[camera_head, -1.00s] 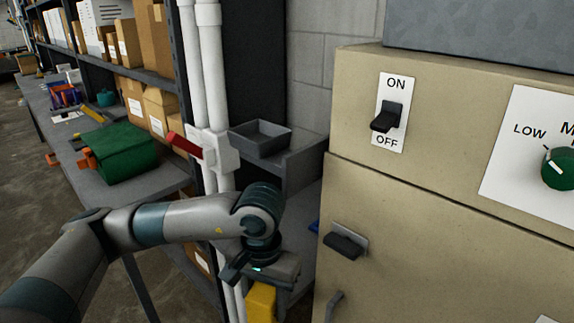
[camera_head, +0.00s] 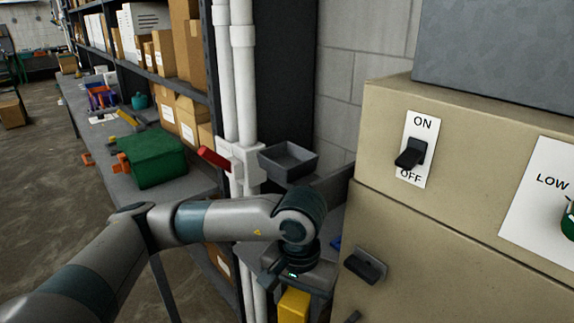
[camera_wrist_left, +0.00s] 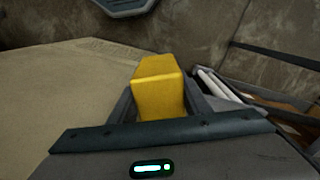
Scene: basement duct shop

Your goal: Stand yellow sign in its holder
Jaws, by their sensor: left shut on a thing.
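The yellow sign (camera_head: 293,306) shows as a yellow block below my left gripper (camera_head: 290,284), beside the beige cabinet; its lower part runs out of the picture. In the left wrist view the yellow sign (camera_wrist_left: 158,88) sits between the two fingers of my left gripper (camera_wrist_left: 158,108), which is shut on it. The sign's holder cannot be made out in either view. My right gripper is not in view.
The beige cabinet (camera_head: 385,220) with an ON/OFF switch (camera_head: 411,153) stands close on the right. A grey tray (camera_head: 288,160), white pipes (camera_head: 243,100) with a red lever (camera_head: 213,157), and a bench with a green box (camera_head: 152,158) are behind and left.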

